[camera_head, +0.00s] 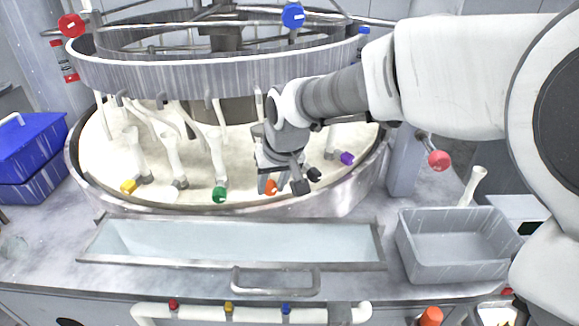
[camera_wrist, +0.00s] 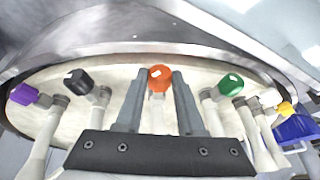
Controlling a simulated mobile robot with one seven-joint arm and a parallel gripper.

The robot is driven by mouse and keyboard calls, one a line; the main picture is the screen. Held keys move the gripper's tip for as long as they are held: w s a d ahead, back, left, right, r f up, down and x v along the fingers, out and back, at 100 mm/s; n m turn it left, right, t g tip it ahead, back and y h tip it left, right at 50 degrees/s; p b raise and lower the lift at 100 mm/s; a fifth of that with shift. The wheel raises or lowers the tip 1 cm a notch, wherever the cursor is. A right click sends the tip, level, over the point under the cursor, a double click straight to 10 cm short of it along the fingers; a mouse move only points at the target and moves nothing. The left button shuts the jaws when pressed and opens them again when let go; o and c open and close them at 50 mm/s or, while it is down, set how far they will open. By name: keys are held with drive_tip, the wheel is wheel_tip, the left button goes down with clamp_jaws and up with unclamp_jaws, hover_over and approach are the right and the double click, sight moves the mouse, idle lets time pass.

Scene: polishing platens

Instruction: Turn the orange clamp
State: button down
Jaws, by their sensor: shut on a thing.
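The orange clamp (camera_head: 271,187) is a small knob on a pale stem, at the front of the round cream platen (camera_head: 100,150). My gripper (camera_wrist: 159,90) has one finger on each side of the orange clamp, which also shows in the wrist view (camera_wrist: 160,76), and is shut on it. The knob top, with a white mark, stays visible between the fingertips. In the head view my gripper hides part of the clamp and its stem.
Close neighbours are a green clamp (camera_head: 219,194) on the left and a black one (camera_head: 314,174) on the right; a purple one (camera_head: 347,158) and a yellow one (camera_head: 129,186) lie farther out. An empty trough (camera_head: 230,242) and grey bin (camera_head: 455,262) stand in front.

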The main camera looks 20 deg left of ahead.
drive_tip(key=shift+s+a, duration=0.1)
drive_tip(key=shift+a+f+t+h+b, duration=0.1)
drive_tip(key=shift+t+h+b, duration=0.3)
drive_tip(key=shift+h+b, duration=0.3)
drive_tip(key=t+h+b, duration=0.1)
drive_tip(key=b, duration=0.2)
drive_tip(key=shift+s+a+f+n+t+h, duration=0.15)
drive_tip(key=shift+a+f+n+t+h, duration=0.05)
drive_tip(key=shift+n+t+h, duration=0.2)
drive_tip(key=shift+s+a+r+n+t+h+b, duration=0.1)
drive_tip(key=shift+n+t+h+b, duration=0.2)
drive_tip(key=shift+t+h+b, duration=0.9)
drive_tip(key=shift+r+g+b, duration=0.1)
drive_tip(key=shift+g+b, duration=0.2)
drive_tip(key=c, duration=0.5)
unclamp_jaws()
